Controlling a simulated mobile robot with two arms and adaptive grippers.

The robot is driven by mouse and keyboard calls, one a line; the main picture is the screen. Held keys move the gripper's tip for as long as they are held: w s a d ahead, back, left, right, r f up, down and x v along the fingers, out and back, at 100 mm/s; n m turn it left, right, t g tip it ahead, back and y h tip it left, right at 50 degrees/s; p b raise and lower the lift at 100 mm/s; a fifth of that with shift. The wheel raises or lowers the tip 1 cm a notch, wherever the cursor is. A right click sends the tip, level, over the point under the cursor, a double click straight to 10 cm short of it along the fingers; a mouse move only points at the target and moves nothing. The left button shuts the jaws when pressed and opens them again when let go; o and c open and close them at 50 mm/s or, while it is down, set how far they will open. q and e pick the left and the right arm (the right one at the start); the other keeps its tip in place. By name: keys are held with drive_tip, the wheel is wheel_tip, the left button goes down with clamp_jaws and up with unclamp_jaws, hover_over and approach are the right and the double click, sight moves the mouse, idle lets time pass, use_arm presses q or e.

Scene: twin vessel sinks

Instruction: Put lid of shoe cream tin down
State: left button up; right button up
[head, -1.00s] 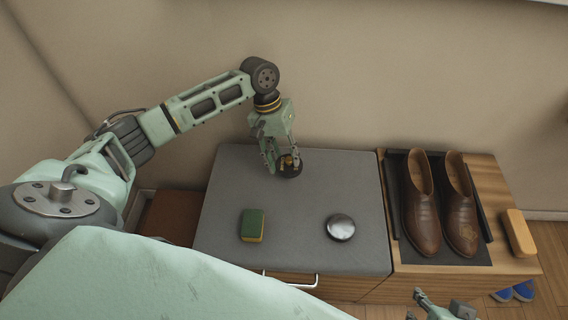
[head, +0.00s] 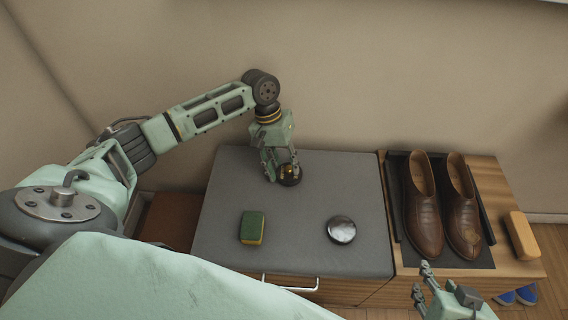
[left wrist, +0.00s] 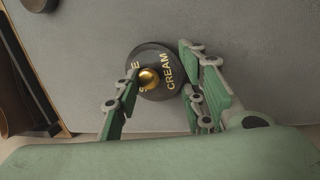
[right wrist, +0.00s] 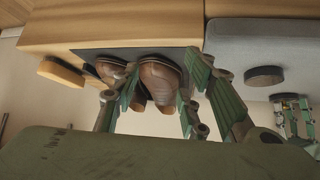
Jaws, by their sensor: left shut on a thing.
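The lid of the shoe cream tin (left wrist: 165,70) is a dark disc with gold lettering and a gold knob. My left gripper (head: 283,176) is shut on it over the back of the grey top; its fingers flank the lid in the left wrist view. I cannot tell whether the lid touches the surface. The round dark tin (head: 341,230) with a shiny top stands at the front right of the grey top, apart from the lid; it also shows in the right wrist view (right wrist: 264,77). My right gripper (head: 422,283) is open and empty, in front of the shoes.
A green and yellow sponge (head: 252,227) lies on the grey top (head: 300,205), left of the tin. Brown shoes (head: 424,215) stand on a dark mat on the wooden top, beside a tan block (head: 521,236). The grey top is clear around the lid.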

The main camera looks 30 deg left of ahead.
use_arm(q)
drive_tip(key=shift+f, duration=0.2)
drive_tip(key=shift+s+f, duration=0.25)
drive_tip(key=shift+f, duration=0.1)
drive_tip(key=o, duration=0.9)
drive_tip(key=shift+w+f, duration=0.1)
drive_tip(key=shift+f, duration=0.05)
drive_tip(key=shift+o, duration=0.2)
use_arm(e)
drive_tip(key=s, duration=0.1)
drive_tip(key=s+d+f+g, duration=0.1)
drive_tip(key=shift+s+f+h, duration=0.3)
drive_tip(key=shift+s, duration=0.1)
